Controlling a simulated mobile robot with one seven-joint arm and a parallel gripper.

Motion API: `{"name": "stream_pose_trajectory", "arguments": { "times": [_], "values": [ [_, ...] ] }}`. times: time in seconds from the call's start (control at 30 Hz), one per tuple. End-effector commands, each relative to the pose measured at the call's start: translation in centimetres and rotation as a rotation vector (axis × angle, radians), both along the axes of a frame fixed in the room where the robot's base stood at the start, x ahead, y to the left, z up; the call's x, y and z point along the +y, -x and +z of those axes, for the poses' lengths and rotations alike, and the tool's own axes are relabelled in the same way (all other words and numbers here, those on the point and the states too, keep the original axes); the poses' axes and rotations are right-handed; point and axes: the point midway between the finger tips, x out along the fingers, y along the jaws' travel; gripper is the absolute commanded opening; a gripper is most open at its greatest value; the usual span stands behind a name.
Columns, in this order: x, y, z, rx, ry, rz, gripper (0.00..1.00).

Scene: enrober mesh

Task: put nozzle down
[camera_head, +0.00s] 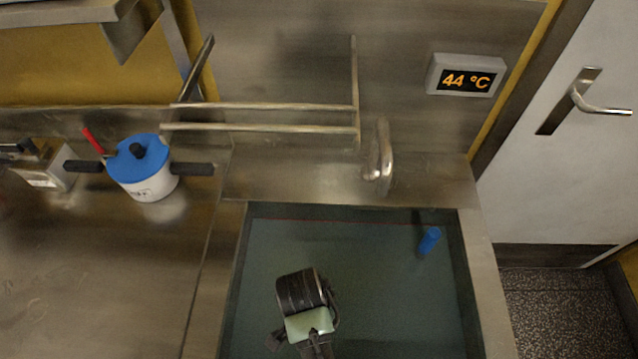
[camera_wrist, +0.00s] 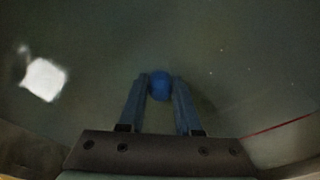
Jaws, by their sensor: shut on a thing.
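In the wrist view my gripper (camera_wrist: 160,80) is shut on a small blue round thing, which I take to be the nozzle (camera_wrist: 161,88). It sits between the fingertips, seen end-on. In the head view my wrist is over the water-filled basin (camera_head: 487,285), at its lower middle. The fingers and the held nozzle are hidden there behind my wrist. A separate blue cylinder (camera_head: 429,241) shows in the basin's back right part, tilted and apart from my arm. I cannot tell whether it floats or rests on something.
A curved metal faucet (camera_head: 384,160) stands at the basin's back edge, beside a rail rack (camera_head: 265,106). A display (camera_head: 466,80) reads 44 °C. A white pot with a blue lid (camera_head: 145,170) stands on the left counter, whose front is clear.

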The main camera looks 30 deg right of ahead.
Motion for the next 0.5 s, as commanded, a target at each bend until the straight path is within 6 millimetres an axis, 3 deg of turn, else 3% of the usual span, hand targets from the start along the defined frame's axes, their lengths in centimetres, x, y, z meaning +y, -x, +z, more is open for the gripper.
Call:
{"name": "stream_pose_trajectory", "arguments": {
  "times": [0.23, 0.5],
  "values": [
    [0.0, 0.0, -3.3, 0.001, -0.001, 0.002, 0.00],
    [0.0, 0.0, -3.6, -0.002, 0.000, 0.002, 0.00]
  ]
}}
